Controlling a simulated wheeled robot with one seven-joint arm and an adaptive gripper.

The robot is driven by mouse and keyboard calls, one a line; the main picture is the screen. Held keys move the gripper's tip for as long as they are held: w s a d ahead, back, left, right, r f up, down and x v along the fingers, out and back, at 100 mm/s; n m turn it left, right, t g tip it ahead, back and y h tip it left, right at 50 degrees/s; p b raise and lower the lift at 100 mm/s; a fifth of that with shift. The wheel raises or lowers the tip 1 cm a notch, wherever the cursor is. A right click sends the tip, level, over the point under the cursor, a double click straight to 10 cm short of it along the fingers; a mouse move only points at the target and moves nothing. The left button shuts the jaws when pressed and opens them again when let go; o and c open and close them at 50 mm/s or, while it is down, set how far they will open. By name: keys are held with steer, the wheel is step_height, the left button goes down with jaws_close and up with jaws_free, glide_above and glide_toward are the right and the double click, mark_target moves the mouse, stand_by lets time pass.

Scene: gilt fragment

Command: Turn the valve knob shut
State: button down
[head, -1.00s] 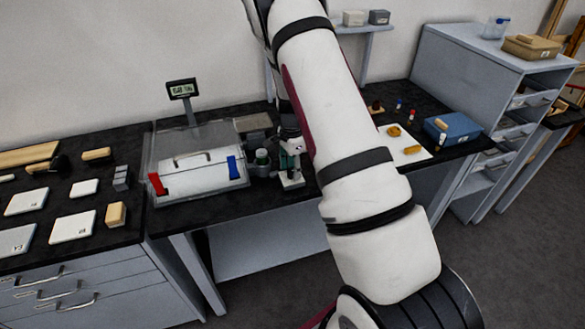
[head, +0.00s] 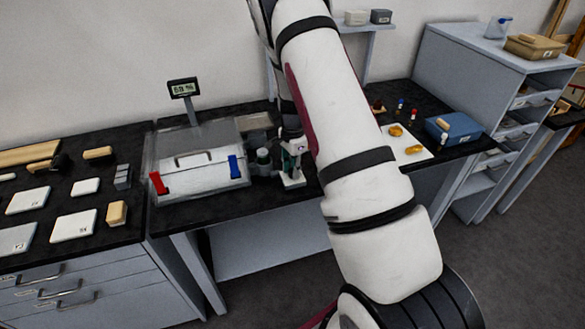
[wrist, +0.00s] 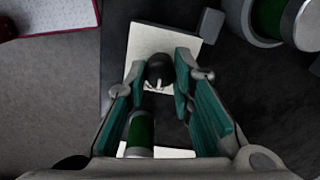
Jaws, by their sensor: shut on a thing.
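The dark round valve knob (wrist: 159,70) shows in the wrist view, above a white plate (wrist: 187,42), with a small pale mark on its near side. My gripper (wrist: 161,80) has its teal-padded fingers on either side of the knob and is shut on it. A green cylinder with a pale rim (wrist: 141,133) lies between the fingers, nearer the palm. In the head view my gripper (head: 295,147) shows only in part, low over the white base (head: 292,181). The knob cannot be made out there.
A clear-lidded case (head: 195,175) with red and blue clips stands left of the gripper. A small display (head: 183,88) stands behind it. A green jar (wrist: 268,18) is close by in the wrist view. A blue box (head: 453,129) stands on the right bench.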

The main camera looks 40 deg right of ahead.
steer(key=n+b, duration=0.1)
steer(key=n, duration=0.2)
steer(key=shift+w+n, duration=0.1)
steer(key=shift+n, duration=0.3)
steer(key=n, duration=0.4)
steer(key=shift+n+b, duration=0.3)
steer(key=shift+b, duration=0.05)
steer(key=n, duration=0.4)
steer(key=shift+n, duration=2.4)
steer(key=c, duration=1.4)
jaws_free()
steer(key=shift+o, duration=0.2)
step_height(320, 180, up, 12)
